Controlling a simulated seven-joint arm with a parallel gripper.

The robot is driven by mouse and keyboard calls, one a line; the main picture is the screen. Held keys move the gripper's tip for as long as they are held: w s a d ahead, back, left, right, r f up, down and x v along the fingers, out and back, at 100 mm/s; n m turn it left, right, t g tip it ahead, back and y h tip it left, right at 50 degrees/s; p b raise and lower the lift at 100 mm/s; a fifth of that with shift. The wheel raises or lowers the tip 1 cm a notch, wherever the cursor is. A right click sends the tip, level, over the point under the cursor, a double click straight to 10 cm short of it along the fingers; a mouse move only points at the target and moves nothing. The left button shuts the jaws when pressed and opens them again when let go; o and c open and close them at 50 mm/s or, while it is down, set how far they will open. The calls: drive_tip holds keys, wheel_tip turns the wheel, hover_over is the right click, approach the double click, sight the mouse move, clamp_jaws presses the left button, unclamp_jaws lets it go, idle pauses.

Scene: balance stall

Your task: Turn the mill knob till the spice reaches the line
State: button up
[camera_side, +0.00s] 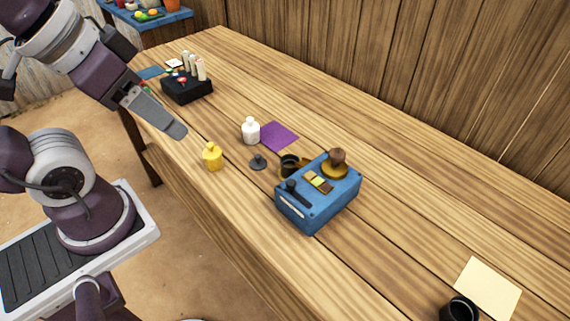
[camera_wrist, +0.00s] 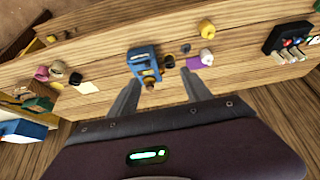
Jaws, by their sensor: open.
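The blue box (camera_side: 318,212) stands on the wooden bench in the side view. On its top are a round brown knob (camera_side: 337,156) over a brass-coloured base, a black lever (camera_side: 298,192) and a small strip (camera_side: 319,182) with brown and yellow-green patches. A dark cup (camera_side: 290,165) is at its back left edge. I cannot make out any spice or line. My gripper (camera_side: 178,132) is up and left of the box, apart from it. In the wrist view my gripper (camera_wrist: 160,79) is open and empty, and the blue box (camera_wrist: 142,60) shows beyond and between the fingers.
A yellow bottle (camera_side: 212,157), white bottle (camera_side: 250,131), purple mat (camera_side: 279,136) and grey lidlike piece (camera_side: 258,162) lie left of the box. A black rack (camera_side: 187,88) is at the far end. A black cup (camera_side: 461,309) and cream sheet (camera_side: 487,287) are at right.

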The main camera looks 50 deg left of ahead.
drive_tip(key=w+r+n+g, duration=0.1)
drive_tip(key=w, duration=0.2)
drive_tip(key=w+d+n+h, duration=0.1)
drive_tip(key=w+n, duration=0.1)
drive_tip(key=w, duration=0.2)
drive_tip(key=w+d+r+n+g, duration=0.1)
drive_tip(key=w+n, duration=0.1)
drive_tip(key=w, duration=0.2)
drive_tip(key=shift+d+r+g+h, duration=0.1)
drive_tip(key=shift+r+g+h, duration=0.2)
drive_tip(key=shift+r+h, duration=0.1)
drive_tip(key=n+g+h, duration=0.3)
drive_tip(key=n+g, duration=0.1)
drive_tip(key=n, duration=0.6)
hover_over(337, 152)
drive_tip(key=a, duration=0.3)
wheel_tip(337, 152, down, 18)
drive_tip(key=x, duration=0.5)
drive_tip(key=shift+w+d+f, duration=0.1)
drive_tip(key=shift+w+f, duration=0.15)
drive_tip(key=shift+w, duration=0.05)
drive_tip(key=shift+d+f, duration=0.15)
drive_tip(key=shift+f, duration=0.25)
